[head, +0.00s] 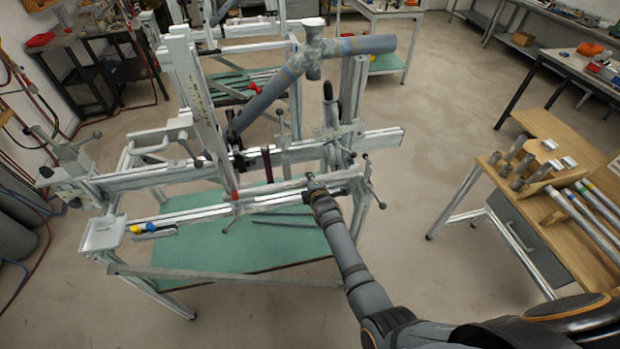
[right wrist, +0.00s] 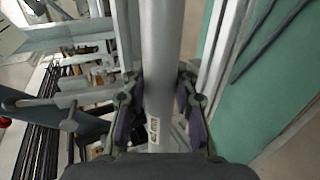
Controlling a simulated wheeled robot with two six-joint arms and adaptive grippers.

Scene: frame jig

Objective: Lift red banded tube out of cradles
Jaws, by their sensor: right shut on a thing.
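A grey tube (head: 275,190) lies roughly level along the front of the frame jig (head: 165,215). A red mark (head: 234,195) shows near its left end. My right gripper (head: 316,186) is shut on the tube toward its right part. In the right wrist view the tube (right wrist: 161,60) runs between the two purple-padded fingers, with a small printed label (right wrist: 154,130) near the bottom. The cradles are hard to make out, and I cannot tell whether the tube rests in them. My left gripper is not in view.
Clamp handles (head: 376,190) and upright posts (head: 353,90) stand close around the tube. A thick grey branched pipe (head: 355,45) is above and behind it. A green shelf (head: 270,245) lies below. A wooden bench (head: 545,150) with banded tubes stands right, across clear floor.

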